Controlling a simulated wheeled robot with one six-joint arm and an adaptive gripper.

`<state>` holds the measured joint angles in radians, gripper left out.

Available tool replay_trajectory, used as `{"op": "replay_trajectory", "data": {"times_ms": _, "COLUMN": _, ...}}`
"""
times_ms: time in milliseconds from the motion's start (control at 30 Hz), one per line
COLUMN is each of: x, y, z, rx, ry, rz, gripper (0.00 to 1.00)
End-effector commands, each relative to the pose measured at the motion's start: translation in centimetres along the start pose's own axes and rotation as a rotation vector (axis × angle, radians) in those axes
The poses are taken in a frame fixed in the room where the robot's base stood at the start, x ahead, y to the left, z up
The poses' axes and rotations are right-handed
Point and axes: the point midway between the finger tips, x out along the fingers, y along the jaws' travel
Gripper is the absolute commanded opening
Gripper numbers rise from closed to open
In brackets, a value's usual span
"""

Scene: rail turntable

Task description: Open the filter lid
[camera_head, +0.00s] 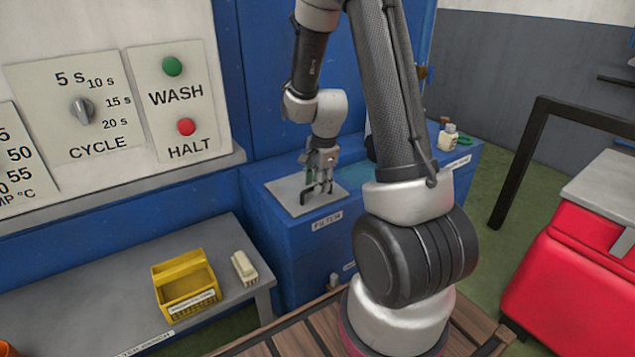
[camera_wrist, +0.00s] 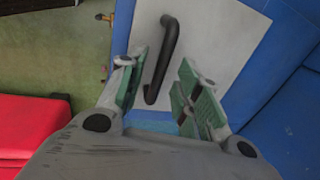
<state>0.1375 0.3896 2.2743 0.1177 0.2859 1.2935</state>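The filter lid (camera_head: 288,191) is a light grey plate lying flat on top of the blue cabinet, above a "FILTER" label (camera_head: 327,221). In the wrist view the lid (camera_wrist: 222,38) carries a black bar handle (camera_wrist: 164,60). My gripper (camera_head: 318,187) is over the lid at its handle. In the wrist view my gripper (camera_wrist: 160,85) has its green-padded fingers apart, one on each side of the handle's near end. I cannot tell whether either pad touches the handle. The lid looks shut.
A teal opening (camera_head: 355,175) lies right of the lid on the blue cabinet (camera_head: 275,225). A small bottle (camera_head: 448,138) stands farther back. A yellow bin (camera_head: 186,287) and a brush (camera_head: 244,267) sit on the grey bench. A red cart (camera_head: 560,265) stands at right.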

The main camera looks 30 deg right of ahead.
Motion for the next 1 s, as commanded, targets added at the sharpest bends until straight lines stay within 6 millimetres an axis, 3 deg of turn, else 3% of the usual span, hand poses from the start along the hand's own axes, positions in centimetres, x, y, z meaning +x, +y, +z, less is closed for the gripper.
{"op": "replay_trajectory", "data": {"times_ms": 267, "x": 0.3, "y": 0.0, "z": 0.0, "rx": -0.001, "ry": 0.0, "rz": -0.001, "gripper": 0.33}}
{"op": "replay_trajectory", "data": {"times_ms": 467, "x": 0.3, "y": 0.0, "z": 0.0, "rx": -0.001, "ry": 0.0, "rz": -0.001, "gripper": 0.01}}
{"op": "replay_trajectory", "data": {"times_ms": 1000, "x": -0.7, "y": -0.8, "z": 0.0, "rx": -0.003, "ry": 0.001, "rz": 0.06, "gripper": 0.0}}
